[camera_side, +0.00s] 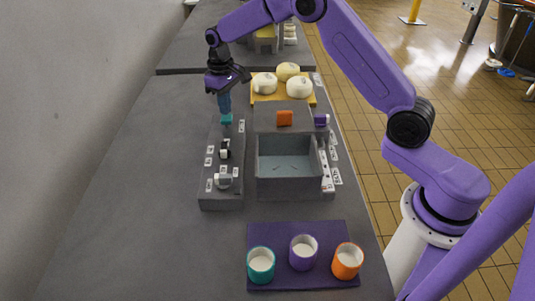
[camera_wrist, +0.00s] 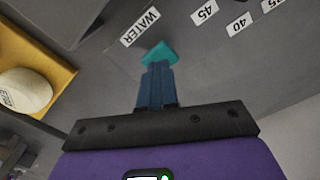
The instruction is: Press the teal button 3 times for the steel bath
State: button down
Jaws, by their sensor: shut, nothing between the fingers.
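The teal button (camera_side: 226,118) sits at the far end of the grey control panel (camera_side: 207,196). In the wrist view the button (camera_wrist: 160,52) shows just beyond the fingertips, near a label reading WATER (camera_wrist: 140,27). My gripper (camera_side: 224,111) is shut and empty, its blue fingers pointing down right over the button. The fingertips look to be at the button's top; I cannot tell whether they touch or press it. The steel bath (camera_side: 289,188) is an open grey box right of the panel, with a few small marks on its floor.
A yellow tray (camera_side: 312,97) with pale rounded lumps lies beyond the bath. A purple mat (camera_side: 325,282) holds teal, purple and orange cups. The table's left side is clear.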

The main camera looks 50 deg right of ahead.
aim_at(226, 117)
jog(key=shift+f, duration=0.1)
dwell(0.3)
jog(key=shift+f, duration=1.5)
jog(key=shift+r, duration=1.6)
jog(key=shift+f, duration=0.15)
jog(key=shift+f, duration=1.5)
jog(key=shift+r, duration=1.65)
